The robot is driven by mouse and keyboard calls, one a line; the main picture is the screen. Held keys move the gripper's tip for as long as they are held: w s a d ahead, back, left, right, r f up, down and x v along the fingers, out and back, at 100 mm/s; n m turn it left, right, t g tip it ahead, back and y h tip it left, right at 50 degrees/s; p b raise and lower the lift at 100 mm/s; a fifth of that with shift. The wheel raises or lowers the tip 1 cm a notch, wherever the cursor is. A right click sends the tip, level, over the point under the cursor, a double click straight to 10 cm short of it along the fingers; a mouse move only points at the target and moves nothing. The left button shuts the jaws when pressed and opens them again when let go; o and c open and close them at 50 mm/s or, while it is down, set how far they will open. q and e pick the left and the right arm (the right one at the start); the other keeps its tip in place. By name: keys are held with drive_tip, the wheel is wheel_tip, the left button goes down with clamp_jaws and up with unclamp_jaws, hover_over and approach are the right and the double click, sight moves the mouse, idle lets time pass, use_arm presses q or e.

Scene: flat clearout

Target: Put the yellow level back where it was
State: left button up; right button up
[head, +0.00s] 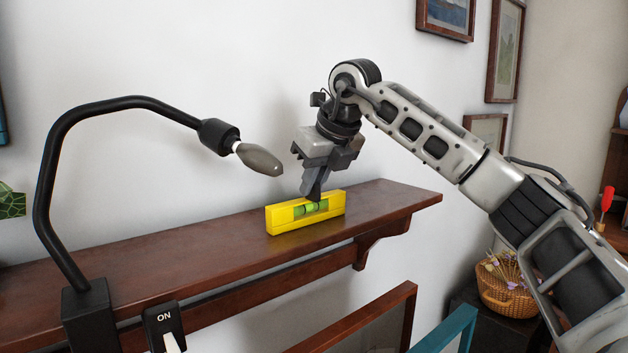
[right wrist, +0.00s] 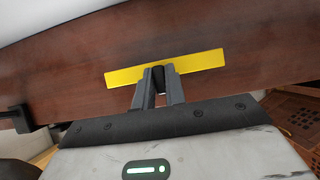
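The yellow level (head: 290,220), with a green vial, lies lengthwise along the brown wooden shelf (head: 170,253), near its right end. My right gripper (head: 314,197) points down, with its fingertips at the level's top edge near the vial. In the right wrist view the level (right wrist: 122,77) is a yellow strip beyond the two fingers (right wrist: 159,72), which are close together and overlap its near edge. I cannot tell whether they clamp it or only touch or hover by it. My left gripper is not in view.
A black curved lamp (head: 48,165) with a bulb (head: 260,158) rises left of the level, its base by an ON switch (head: 162,325). Framed pictures (head: 446,18) hang at the right. A wicker basket (head: 508,290) stands low at the right. The shelf is bare left of the level.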

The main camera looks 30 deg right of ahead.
drive_tip(key=o, duration=0.4)
drive_tip(key=shift+r, duration=0.2)
drive_tip(key=shift+s+r, duration=0.2)
drive_tip(key=shift+r, duration=0.15)
drive_tip(key=v, duration=1.1)
